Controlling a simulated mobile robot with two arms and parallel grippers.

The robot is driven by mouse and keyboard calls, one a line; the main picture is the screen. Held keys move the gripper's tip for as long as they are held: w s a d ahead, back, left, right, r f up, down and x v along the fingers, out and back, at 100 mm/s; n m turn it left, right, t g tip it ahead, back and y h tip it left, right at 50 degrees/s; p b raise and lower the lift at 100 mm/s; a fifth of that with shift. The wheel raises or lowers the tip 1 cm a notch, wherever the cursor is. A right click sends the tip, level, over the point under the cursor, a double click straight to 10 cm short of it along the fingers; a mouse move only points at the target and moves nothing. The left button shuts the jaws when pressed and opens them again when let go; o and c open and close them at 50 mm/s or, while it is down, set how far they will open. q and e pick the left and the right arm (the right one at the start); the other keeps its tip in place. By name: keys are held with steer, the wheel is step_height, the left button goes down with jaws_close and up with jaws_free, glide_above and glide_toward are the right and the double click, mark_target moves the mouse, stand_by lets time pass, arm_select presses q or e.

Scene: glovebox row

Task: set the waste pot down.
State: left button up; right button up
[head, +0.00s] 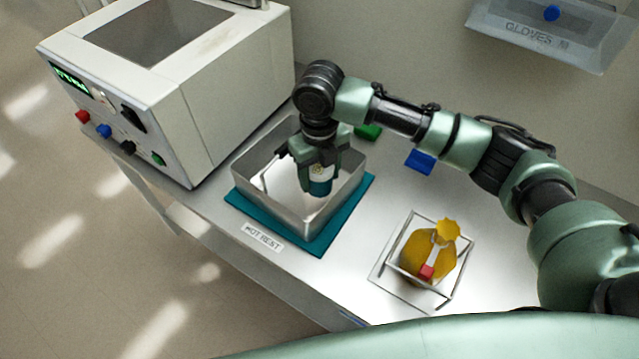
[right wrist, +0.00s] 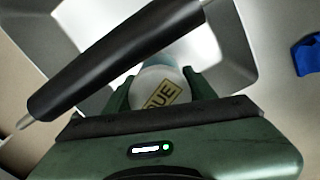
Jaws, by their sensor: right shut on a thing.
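My right gripper (head: 319,180) is shut on a small pot (head: 320,187) with a teal part facing down. In the right wrist view the pot (right wrist: 163,91) shows a whitish body between the fingers and a yellow label, partly readable as "UE". The pot is over or inside an open metal tray (head: 320,213); I cannot tell if it touches the tray's floor. The tray stands on a teal mat (head: 318,243), beside a label (head: 262,237) reading "HOT REST". My left gripper is not in view.
A white instrument (head: 235,95) with knobs stands left of the tray. A yellow container (head: 420,257) sits in a wire frame at right. Blue (head: 420,161) and green (head: 368,131) blocks lie behind. A black rod (right wrist: 110,62) crosses the right wrist view. Bench is clear between tray and frame.

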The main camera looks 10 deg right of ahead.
mark_target(319, 186)
steer(key=shift+f, duration=2.05)
steer(key=shift+f, duration=0.15)
steer(key=o, duration=1.5)
step_height(319, 186, up, 12)
steer(key=shift+r+b, duration=0.2)
steer(key=shift+b, duration=0.2)
